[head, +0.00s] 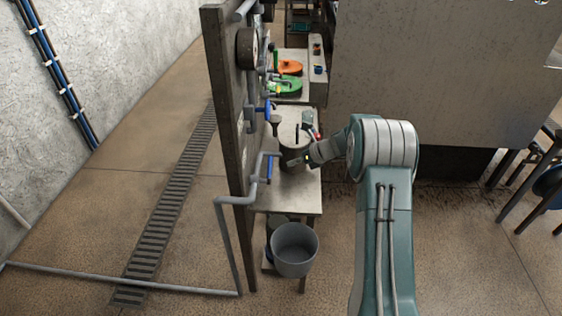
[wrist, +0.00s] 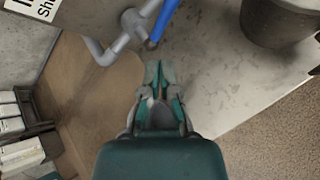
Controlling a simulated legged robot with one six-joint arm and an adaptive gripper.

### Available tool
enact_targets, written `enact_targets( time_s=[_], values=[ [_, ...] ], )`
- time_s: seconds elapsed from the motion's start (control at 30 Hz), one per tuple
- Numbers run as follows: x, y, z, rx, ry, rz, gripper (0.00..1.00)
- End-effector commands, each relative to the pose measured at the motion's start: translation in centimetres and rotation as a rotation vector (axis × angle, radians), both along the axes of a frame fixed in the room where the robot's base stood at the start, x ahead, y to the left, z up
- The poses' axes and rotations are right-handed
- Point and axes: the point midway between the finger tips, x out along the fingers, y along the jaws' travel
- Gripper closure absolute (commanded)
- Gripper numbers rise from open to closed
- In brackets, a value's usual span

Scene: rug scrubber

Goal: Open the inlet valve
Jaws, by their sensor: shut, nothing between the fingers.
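Two blue valve handles show on the grey pipes of the upright panel in the head view: an upper one (head: 264,108) and a lower one (head: 269,168). I cannot tell from any readable label which is the inlet valve. In the wrist view a blue handle (wrist: 164,18) on a grey pipe fitting lies just beyond my fingertips, apart from them. My gripper (wrist: 159,66) is shut and empty. In the head view my gripper (head: 296,161) is above the small table, right of the lower handle.
A dark round pot (head: 293,138) stands on the metal table (head: 300,199) close to my gripper; the pot also shows in the wrist view (wrist: 272,24). A grey bucket (head: 294,251) sits below. A large grey panel (head: 440,75) stands behind my arm. The floor at left is open.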

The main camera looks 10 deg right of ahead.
Motion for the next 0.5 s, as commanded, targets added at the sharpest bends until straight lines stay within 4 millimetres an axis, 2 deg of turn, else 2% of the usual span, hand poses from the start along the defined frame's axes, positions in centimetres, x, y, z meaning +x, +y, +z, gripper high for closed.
enact_targets(
  time_s=[0.07,0.27,0.5],
  values=[
    [-0.6,1.2,0.5,-0.185,-0.107,0.180,1.00],
    [-1.7,2.7,1.8,-0.638,-0.384,0.687,1.00],
    [-1.9,4.1,5.1,-1.127,-0.710,1.371,1.00]
  ],
)
